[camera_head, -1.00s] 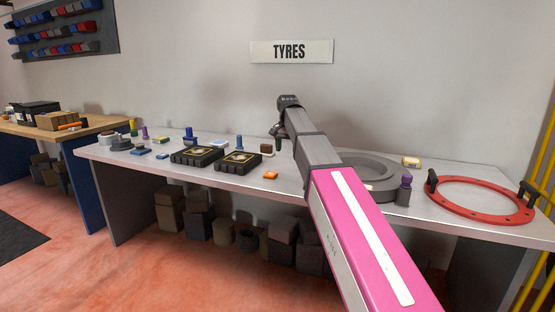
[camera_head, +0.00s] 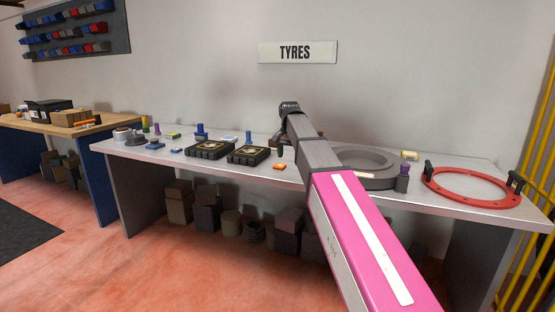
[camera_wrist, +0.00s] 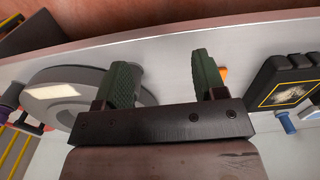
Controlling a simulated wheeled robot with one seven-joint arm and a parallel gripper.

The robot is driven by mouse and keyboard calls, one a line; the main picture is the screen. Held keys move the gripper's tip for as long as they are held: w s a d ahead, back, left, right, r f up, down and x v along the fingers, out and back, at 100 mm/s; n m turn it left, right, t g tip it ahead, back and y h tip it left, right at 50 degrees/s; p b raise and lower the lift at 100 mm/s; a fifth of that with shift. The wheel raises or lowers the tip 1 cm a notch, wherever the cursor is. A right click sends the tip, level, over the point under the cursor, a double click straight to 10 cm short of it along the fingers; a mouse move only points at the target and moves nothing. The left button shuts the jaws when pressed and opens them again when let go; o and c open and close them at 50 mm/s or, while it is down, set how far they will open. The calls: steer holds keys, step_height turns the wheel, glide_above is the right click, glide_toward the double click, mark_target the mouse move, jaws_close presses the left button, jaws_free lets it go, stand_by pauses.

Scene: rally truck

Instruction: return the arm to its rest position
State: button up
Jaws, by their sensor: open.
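My arm reaches from the bottom right of the head view over the grey bench (camera_head: 290,176). Its pink link is nearest and its grey wrist is farthest. In the wrist view my gripper (camera_wrist: 165,80) is open, with two green fingers apart and nothing between them. It hangs above the bench top. In the head view the fingers are mostly hidden behind my arm.
A grey ring (camera_head: 365,165) lies right of my arm, with a red ring (camera_head: 471,187) farther right. Two black cases (camera_head: 209,149) and small coloured parts lie to the left. Yellow bars (camera_head: 535,170) stand at right. A wooden table (camera_head: 85,127) is at far left.

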steer(key=s+d+f+n, duration=0.1)
steer(key=s+d+f, duration=0.25)
steer(key=f, duration=0.45)
steer(key=s+d+f, duration=0.2)
steer(key=s+f, duration=0.2)
steer(key=f, duration=0.3)
steer(key=s+d+f+n, duration=0.1)
steer(key=s+d+f, duration=0.25)
steer(key=f, duration=0.45)
steer(key=s+d+f+n, duration=0.1)
steer(key=s+d+f, duration=0.1)
steer(key=s+f, duration=0.5)
steer(key=s+d+f+n, duration=0.1)
steer(key=s+d+f, duration=0.2)
steer(key=s+f, duration=0.4)
steer(key=shift+s+d, duration=0.15)
steer(key=shift+s, duration=0.25)
steer(key=shift+f, duration=0.1)
